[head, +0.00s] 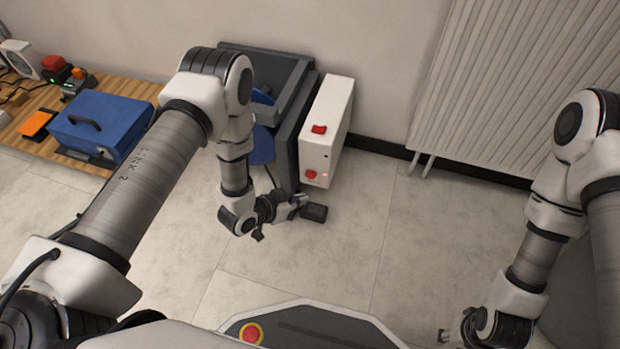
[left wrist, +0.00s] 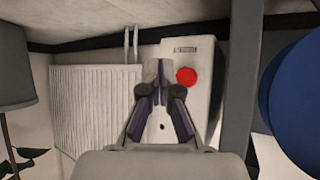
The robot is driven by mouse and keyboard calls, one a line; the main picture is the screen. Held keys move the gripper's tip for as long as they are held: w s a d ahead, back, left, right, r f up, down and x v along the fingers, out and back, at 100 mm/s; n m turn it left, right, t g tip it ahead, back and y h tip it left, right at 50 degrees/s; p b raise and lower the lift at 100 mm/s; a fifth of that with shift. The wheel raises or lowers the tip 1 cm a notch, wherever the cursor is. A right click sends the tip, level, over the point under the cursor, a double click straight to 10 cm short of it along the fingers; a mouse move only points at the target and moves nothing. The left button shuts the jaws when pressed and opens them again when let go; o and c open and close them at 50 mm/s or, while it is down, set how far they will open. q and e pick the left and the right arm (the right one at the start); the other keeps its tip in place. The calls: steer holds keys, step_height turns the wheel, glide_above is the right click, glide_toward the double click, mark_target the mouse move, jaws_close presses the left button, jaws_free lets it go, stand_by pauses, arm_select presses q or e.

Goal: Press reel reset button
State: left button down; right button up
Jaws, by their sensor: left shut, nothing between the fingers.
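The white control box (head: 325,130) stands on the floor beside a dark grey machine frame. It has a red switch (head: 319,129) on top and a red button (head: 310,174) low on its front face. In the left wrist view a round red button (left wrist: 186,77) shows just right of my left fingertips. My left gripper (head: 299,200) is in front of the box, low down; its fingers (left wrist: 157,68) are shut and empty. Contact with the button is not visible. My right gripper (head: 444,336) is at the lower right, far from the box, mostly hidden by its wrist.
The dark grey machine frame (head: 290,110) with blue parts stands left of the box. A white radiator (head: 490,80) is on the wall to the right. A wooden bench with a blue case (head: 100,125) is at the left. The floor between box and radiator is clear.

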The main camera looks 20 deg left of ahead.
mark_target(317, 179)
arm_select(q)
steer(key=w, duration=0.4)
steer(key=shift+w+b, duration=0.2)
steer(key=shift+b, duration=0.2)
steer(key=shift+w, duration=0.1)
stand_by(0.9)
steer(key=shift+w+d, duration=0.1)
steer(key=shift+w, duration=0.2)
steer(key=shift+w, duration=0.45)
stand_by(0.8)
steer(key=shift+s+p, duration=0.55)
steer(key=shift+s, duration=0.35)
